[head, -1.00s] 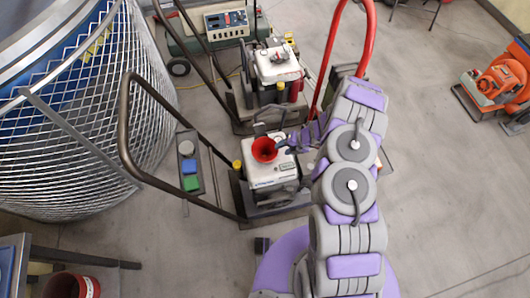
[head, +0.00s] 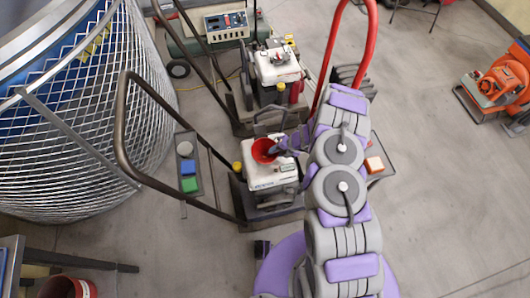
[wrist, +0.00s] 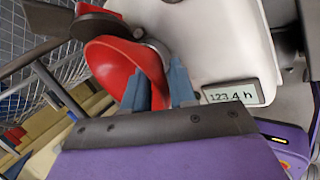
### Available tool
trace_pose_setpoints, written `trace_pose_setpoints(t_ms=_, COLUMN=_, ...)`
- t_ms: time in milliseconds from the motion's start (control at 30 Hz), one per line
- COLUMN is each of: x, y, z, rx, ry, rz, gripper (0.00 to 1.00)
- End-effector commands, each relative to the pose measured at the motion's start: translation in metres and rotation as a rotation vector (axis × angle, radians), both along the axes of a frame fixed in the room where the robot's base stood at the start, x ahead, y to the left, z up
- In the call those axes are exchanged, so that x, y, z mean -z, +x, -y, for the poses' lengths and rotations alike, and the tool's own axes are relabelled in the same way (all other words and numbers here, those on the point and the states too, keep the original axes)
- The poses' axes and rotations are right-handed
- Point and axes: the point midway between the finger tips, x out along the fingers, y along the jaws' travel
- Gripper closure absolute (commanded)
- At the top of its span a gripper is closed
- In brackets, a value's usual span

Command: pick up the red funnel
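The red funnel (head: 264,150) sits on top of the white tank (head: 262,177) of the nearer machine. In the wrist view the funnel's wide red mouth (wrist: 112,62) fills the upper left, with the tank (wrist: 225,45) behind it. My gripper (head: 281,147) is at the funnel's right side in the head view. In the wrist view its two blue-grey fingers (wrist: 160,86) stand apart, one over the inside of the mouth and one outside the rim. The rim passes between them; I cannot see firm contact. The funnel's lower end is mostly hidden.
A dark bent handle (head: 124,130) rises left of the machine, and a red handle (head: 330,60) stands behind my arm. A second machine (head: 277,68) stands behind. A small tray (head: 186,135) is at left, beside a mesh cage (head: 70,130).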

Motion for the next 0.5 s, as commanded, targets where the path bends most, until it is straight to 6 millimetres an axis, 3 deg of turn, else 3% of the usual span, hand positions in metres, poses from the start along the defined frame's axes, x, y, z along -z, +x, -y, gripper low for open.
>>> trace_pose_setpoints(t_ms=233, x=0.0002, y=0.0000, z=-0.0001, rx=0.000, ry=0.000, rz=0.000, gripper=0.99)
trace_pose_setpoints(t_ms=500, x=0.0007, y=0.0002, z=0.0001, rx=0.001, ry=-0.001, rz=-0.001, gripper=1.00)
